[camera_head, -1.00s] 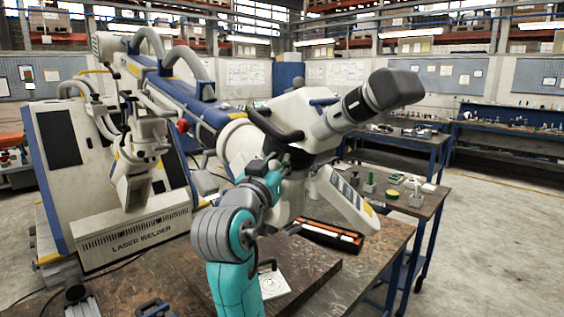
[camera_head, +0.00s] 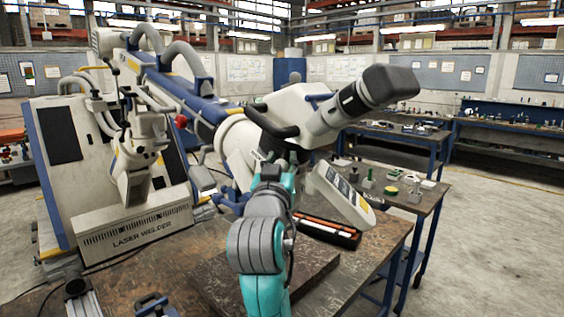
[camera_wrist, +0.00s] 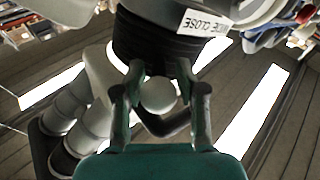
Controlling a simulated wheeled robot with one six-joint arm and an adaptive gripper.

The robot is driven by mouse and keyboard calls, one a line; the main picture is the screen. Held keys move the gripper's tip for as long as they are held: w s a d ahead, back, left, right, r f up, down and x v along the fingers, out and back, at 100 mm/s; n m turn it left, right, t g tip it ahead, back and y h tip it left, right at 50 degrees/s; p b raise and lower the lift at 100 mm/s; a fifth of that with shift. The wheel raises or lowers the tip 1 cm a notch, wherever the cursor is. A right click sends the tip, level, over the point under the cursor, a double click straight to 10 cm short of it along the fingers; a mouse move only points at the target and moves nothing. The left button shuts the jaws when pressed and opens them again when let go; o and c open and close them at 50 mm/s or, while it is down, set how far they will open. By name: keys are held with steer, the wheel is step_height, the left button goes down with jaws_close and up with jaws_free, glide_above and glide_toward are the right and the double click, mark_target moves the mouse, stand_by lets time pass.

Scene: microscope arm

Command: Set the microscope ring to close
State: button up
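The microscope (camera_head: 305,112) is a white and dark grey head with a black-tipped eyepiece, hanging from a thick arm over the workbench. Its black ribbed ring (camera_wrist: 150,38) fills the upper middle of the wrist view. A white label reading CLOSE (camera_wrist: 205,23) shows upside down at the ring's right side. My gripper (camera_wrist: 159,68) has its two dark fingers apart, tips at the ring's near edge; I cannot tell whether they touch it. A grey ball shape shows between the fingers. In the head view, my gripper (camera_head: 282,155) is under the microscope head, its fingers mostly hidden.
A laser welder (camera_head: 130,215) stands at the left. A black tray (camera_head: 328,231) with orange and white items lies on the workbench (camera_head: 190,265). A side table (camera_head: 425,205) holds small parts.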

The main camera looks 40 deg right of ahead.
steer(key=shift+s, duration=0.1)
stand_by(0.3)
steer(key=v, duration=1.1)
steer(key=shift+s+a+f, duration=0.2)
steer(key=shift+a, duration=0.1)
steer(key=a+f+n+t+y, duration=0.3)
steer(key=a+f+n+y, duration=0.15)
steer(key=f, duration=0.75)
steer(key=a+f+n+t+y, duration=0.25)
steer(key=f+n+y, duration=0.3)
steer(key=f, duration=0.55)
steer(key=s+a+f+n+g+y, duration=0.15)
steer(key=s+a+f+y, duration=0.3)
steer(key=s+f, duration=0.7)
steer(key=s+a+f+m+g+y, duration=0.1)
steer(key=s+f, duration=0.2)
steer(key=s, duration=0.8)
steer(key=s+a+f+m, duration=0.1)
steer(key=s+f, duration=0.3)
steer(key=s, duration=0.7)
steer(key=shift+a+g+y, duration=0.35)
steer(key=shift+g, duration=0.05)
